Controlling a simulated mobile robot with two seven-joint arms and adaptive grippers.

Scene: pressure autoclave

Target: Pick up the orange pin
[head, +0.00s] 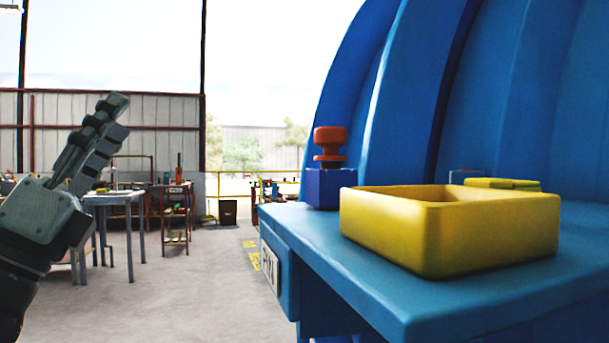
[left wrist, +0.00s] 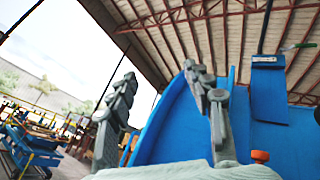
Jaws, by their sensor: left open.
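The orange pin (head: 330,146) stands upright with a round knob top in a small blue block (head: 325,187) on the blue ledge; its lower part is hidden in the block. A small orange top, likely the same pin, shows low in the left wrist view (left wrist: 260,156). My left gripper (head: 118,118) is at the left of the head view, pointing up and to the right, well apart from the pin. Its two fingers stand apart with nothing between them, as the left wrist view also shows (left wrist: 165,100). My right gripper is not in view.
A yellow open bin (head: 480,240) stands on the blue ledge (head: 350,290), right of the pin. A big blue ribbed shell (head: 420,100) rises behind. Workbenches (head: 115,198) and a red cart (head: 175,215) stand far back left. The floor between is clear.

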